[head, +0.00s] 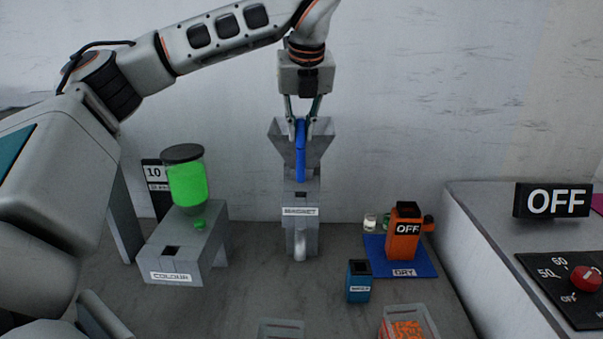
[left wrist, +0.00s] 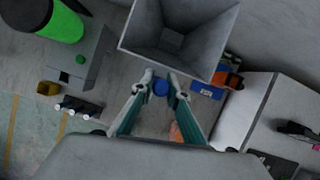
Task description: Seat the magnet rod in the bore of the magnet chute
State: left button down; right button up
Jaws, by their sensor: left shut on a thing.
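The magnet rod (head: 300,155) is long and blue and hangs upright from my left gripper (head: 301,122), which is shut on its upper part. In the left wrist view the rod's round blue end (left wrist: 160,88) shows between the fingertips (left wrist: 160,86). The grey magnet chute (head: 301,235), labelled MAGNET, stands at the back middle of the bench with a flared hopper. The rod is in front of the hopper in the head view, its lower end close above the chute body. I cannot tell whether it touches or enters the bore. My right gripper is not in view.
A grey COLOUR unit (head: 172,262) with a green jar (head: 187,184) stands left. The hopper (left wrist: 140,30) is close to the fingers.

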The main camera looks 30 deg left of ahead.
aim_at(301, 158)
pick_arm(q)
notch_tip(301, 158, down, 9)
jog(key=shift+f, duration=0.2)
dwell(0.3)
jog(key=shift+f, duration=0.2)
jog(key=c, duration=2)
grip_release()
jog(key=shift+r, duration=0.1)
jog(key=shift+s+d+r, duration=0.1)
jog(key=shift+r, duration=0.45)
jog(key=v, duration=1.1)
jog(key=shift+s+d, duration=0.1)
